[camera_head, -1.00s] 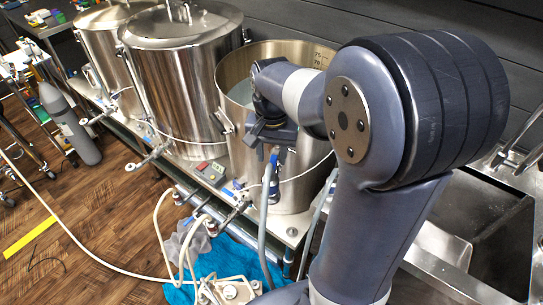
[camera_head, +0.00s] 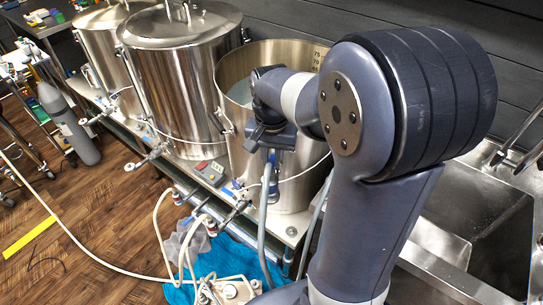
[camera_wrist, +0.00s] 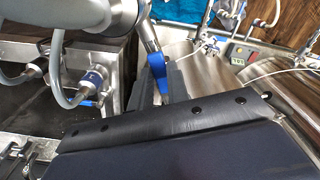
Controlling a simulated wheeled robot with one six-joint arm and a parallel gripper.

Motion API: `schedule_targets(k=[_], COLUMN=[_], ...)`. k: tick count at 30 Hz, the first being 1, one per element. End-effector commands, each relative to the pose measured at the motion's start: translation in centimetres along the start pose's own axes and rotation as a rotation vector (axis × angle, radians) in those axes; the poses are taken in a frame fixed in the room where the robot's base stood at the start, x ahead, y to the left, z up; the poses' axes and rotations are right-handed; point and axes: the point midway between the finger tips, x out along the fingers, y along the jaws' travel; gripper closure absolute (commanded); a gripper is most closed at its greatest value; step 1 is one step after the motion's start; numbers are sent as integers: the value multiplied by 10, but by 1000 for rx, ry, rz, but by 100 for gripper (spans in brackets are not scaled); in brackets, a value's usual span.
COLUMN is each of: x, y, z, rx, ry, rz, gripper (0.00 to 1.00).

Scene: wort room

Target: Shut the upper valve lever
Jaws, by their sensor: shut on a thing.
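My gripper (camera_head: 270,148) is in front of the nearest open steel kettle (camera_head: 300,95), pointing down. In the wrist view, my gripper (camera_wrist: 158,82) is shut on a blue valve lever (camera_wrist: 157,64), with grey fingers on both sides of it. The lever stands on a metal fitting by a grey pipe. In the head view, the lever is mostly hidden by my gripper and wrist. Another blue-handled valve (camera_wrist: 90,82) sits on a hose to the left in the wrist view.
Two lidded kettles (camera_head: 180,80) stand to the left on the same bench. A red and grey control box (camera_head: 209,172) and hoses (camera_head: 165,230) lie in front. A sink (camera_head: 480,240) is at the right. A blue cloth (camera_head: 235,265) lies below.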

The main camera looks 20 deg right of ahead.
Motion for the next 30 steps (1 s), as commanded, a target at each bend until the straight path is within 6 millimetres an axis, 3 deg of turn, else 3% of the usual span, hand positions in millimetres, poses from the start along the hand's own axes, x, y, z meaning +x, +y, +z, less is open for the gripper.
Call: schedule_targets(k=[17,30], x=[-1,-1], y=[-4,-27], z=[0,-6], rx=[53,392], ry=[0,0], rz=[0,0], gripper=[100,100])
